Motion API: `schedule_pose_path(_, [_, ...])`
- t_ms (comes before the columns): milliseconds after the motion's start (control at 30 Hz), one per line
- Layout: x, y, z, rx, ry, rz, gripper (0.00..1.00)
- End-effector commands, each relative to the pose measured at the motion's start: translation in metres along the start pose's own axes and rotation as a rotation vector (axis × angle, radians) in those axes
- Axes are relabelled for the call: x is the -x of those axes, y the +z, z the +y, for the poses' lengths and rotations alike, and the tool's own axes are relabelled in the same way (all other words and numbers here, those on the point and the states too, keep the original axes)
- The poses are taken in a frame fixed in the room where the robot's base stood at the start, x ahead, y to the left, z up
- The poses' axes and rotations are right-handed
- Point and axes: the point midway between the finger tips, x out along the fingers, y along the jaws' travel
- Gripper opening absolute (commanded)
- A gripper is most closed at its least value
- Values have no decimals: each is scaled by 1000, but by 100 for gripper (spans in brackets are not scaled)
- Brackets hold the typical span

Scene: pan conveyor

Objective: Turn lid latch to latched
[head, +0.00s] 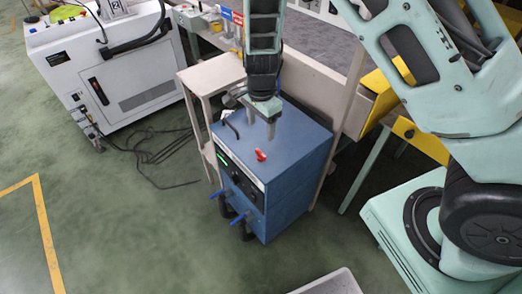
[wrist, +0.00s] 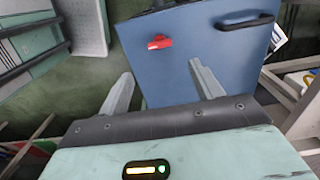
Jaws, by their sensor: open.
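The red lid latch (head: 261,155) is a small handle on the top of a blue cabinet (head: 291,136). In the wrist view the latch (wrist: 159,42) lies beyond my fingertips, a little nearer the left finger. My gripper (head: 260,130) is above the cabinet top, pointing down, just behind the latch in the head view. In the wrist view my gripper (wrist: 160,78) has its two fingers spread wide with nothing between them. No contact with the latch shows. A dark handle (wrist: 246,22) sits on the same blue lid.
A white machine (head: 110,65) with cables stands at the left. A beige side table (head: 213,74) adjoins the cabinet. A conveyor frame (head: 315,65) runs behind it. Blue-handled valves (head: 240,219) stick out from the cabinet's front. Green floor is open at the front left.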

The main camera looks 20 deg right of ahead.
Motion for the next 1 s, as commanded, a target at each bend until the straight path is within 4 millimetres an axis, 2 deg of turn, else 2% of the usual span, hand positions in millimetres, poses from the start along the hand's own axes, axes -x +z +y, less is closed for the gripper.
schedule_pose_path(33, [-13,-1,1,-1,4,0,65])
schedule_pose_path(200, [-48,0,1,0,5,-1,65])
schedule_pose_path(500, [-98,0,0,2,2,-1,65])
schedule_pose_path(700, [-112,0,0,1,1,-1,65])
schedule_pose_path(1000, [-113,0,0,2,0,-1,65])
